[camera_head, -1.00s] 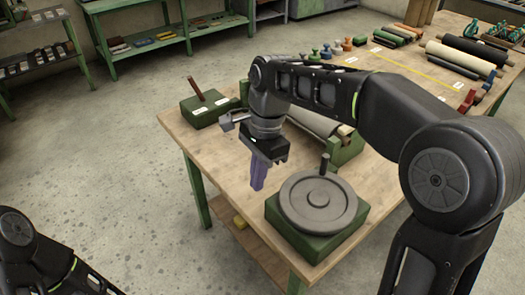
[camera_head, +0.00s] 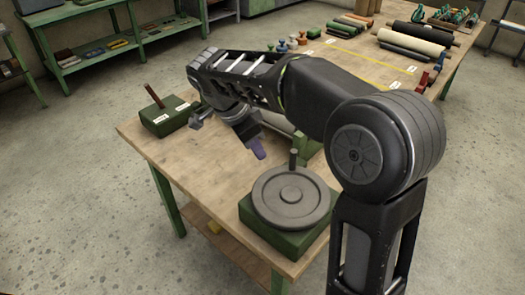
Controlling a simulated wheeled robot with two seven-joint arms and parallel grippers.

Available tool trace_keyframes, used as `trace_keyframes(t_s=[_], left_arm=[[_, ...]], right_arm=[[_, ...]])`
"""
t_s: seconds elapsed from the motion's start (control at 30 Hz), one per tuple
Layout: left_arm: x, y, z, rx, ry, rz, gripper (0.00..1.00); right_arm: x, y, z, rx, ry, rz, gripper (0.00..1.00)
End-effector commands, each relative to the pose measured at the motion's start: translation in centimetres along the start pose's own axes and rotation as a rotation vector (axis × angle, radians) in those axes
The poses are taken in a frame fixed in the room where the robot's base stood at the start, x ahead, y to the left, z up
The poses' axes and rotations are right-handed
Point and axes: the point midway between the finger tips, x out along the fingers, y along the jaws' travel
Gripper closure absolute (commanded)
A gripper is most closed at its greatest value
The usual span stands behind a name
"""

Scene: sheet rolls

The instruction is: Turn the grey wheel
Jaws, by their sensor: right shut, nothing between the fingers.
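The grey wheel (camera_head: 276,206) lies flat on a green block (camera_head: 260,237) at the near corner of the wooden table. Its short dark upright handle (camera_head: 293,158) stands at the wheel's far rim. My right gripper (camera_head: 260,155) has purple fingers, shut with nothing between them. It hangs above the table, beyond and slightly left of the wheel, apart from the handle in the picture. My right arm crosses from the right and hides part of the table. My left gripper is not in view.
A green block with a tilted brown lever (camera_head: 155,97) stands at the table's left. A roller in a green stand (camera_head: 306,143) is partly hidden behind my arm. Several knobs, rolls and a yellow line lie farther back. Bare table (camera_head: 200,160) lies left of the wheel.

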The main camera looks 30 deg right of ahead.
Motion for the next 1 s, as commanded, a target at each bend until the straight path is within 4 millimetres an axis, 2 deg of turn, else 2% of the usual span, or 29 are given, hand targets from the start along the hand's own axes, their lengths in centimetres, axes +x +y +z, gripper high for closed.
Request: trace_keyframes(t_s=[0.07, 0.17, 0.43, 0.6, 0.7, 1.0], left_arm=[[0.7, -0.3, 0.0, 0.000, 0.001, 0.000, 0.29], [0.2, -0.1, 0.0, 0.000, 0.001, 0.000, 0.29], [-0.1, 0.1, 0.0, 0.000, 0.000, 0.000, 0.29], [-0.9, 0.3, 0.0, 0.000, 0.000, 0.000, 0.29], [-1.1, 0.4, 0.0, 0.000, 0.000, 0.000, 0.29], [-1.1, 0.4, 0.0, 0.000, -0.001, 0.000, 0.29]], right_arm=[[1.5, 0.1, 0.1, 0.000, 0.000, 0.002, 1.00], [2.9, 0.1, -0.1, 0.000, 0.001, 0.004, 1.00], [8.4, 0.1, 0.0, -0.001, 0.001, 0.004, 1.00], [9.3, 0.0, -2.5, 0.002, -0.001, 0.001, 1.00], [9.7, 0.0, -3.2, 0.001, -0.001, 0.001, 1.00], [10.0, 0.0, -3.7, -0.001, -0.001, 0.000, 1.00]])
